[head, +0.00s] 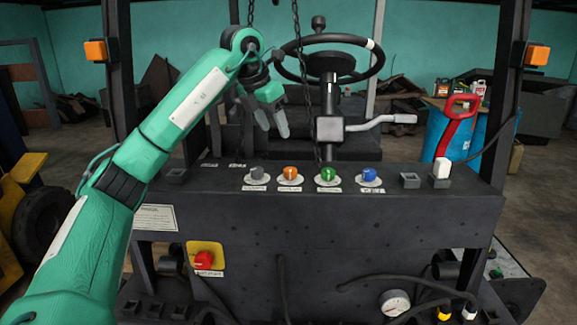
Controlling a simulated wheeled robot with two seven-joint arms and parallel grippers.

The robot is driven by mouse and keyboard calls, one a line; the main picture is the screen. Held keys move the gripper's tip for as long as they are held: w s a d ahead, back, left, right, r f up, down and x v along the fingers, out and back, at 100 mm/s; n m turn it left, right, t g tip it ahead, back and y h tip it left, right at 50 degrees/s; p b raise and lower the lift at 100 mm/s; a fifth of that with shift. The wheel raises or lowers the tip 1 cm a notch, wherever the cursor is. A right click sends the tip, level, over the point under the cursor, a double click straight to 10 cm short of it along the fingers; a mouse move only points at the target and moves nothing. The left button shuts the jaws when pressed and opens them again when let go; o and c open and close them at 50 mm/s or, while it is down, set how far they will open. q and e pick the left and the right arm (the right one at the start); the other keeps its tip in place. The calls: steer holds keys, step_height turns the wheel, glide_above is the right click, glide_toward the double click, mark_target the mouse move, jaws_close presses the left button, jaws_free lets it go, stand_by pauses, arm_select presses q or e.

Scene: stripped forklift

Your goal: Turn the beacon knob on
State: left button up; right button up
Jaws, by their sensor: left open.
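Several round knobs sit in a row on the dark dashboard panel (350,215): a grey knob (257,173), an orange knob (290,173), a green knob (328,174) and a blue knob (369,174). Each is on a pale round plate with a small label below. The labels are too small to read surely, so I cannot tell which is the beacon knob. My left gripper (273,130) is open and empty, above and behind the grey and orange knobs in the picture, touching none of them. My right gripper is not in view.
A chain (305,75) hangs near my left gripper. A red handle (455,120) and white-topped switch (441,168) are at the right. A red button (204,260) is lower left. Dark posts flank the panel.

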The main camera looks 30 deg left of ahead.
mark_target(290, 169)
arm_select(q)
steer(key=p+x, duration=0.4)
steer(key=x, duration=0.8)
steer(key=shift+f, duration=0.1)
steer(key=shift+w+d+f+p, duration=0.1)
steer(key=shift+w+f+p, duration=0.2)
steer(key=shift+f, duration=0.35)
steer(key=shift+c, duration=1.1)
steer(key=c, duration=0.8)
